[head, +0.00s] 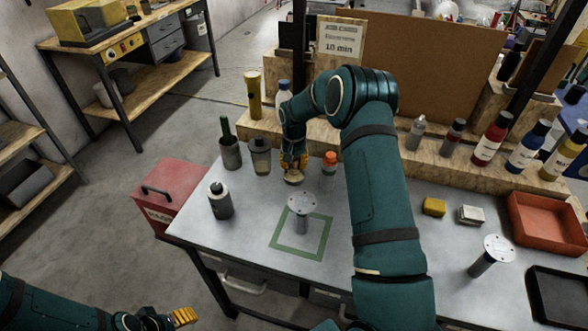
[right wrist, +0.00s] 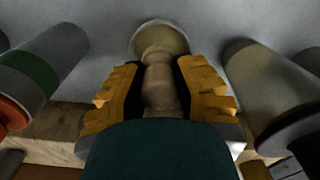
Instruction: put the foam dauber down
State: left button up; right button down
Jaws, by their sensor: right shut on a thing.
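The foam dauber has a turned wooden handle (right wrist: 160,85) and a round pale head (right wrist: 160,40) in the right wrist view. My right gripper (right wrist: 160,88) is shut on the handle, one yellow finger on each side. In the head view the right gripper (head: 293,162) points down at the back of the grey table (head: 255,225), and the dauber's head (head: 294,178) shows just under it. I cannot tell whether the head touches the table. My left gripper (head: 183,317) is low at the left, off the table; its finger gap is unclear.
An orange-capped bottle (head: 329,163) stands close right of the dauber, a grey jar (head: 260,158) close left. A dark-topped bottle (head: 220,202) stands at left. A red tray (head: 545,222) is at right.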

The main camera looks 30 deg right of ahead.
aim_at(294, 159)
jog(key=shift+f, duration=1.2)
jog(key=shift+f, duration=0.15)
jog(key=c, duration=0.8)
grip_release()
jog(key=shift+c, duration=0.2)
notch_tip(294, 159, up, 12)
jog(key=shift+r, duration=0.2)
jog(key=shift+f, duration=0.1)
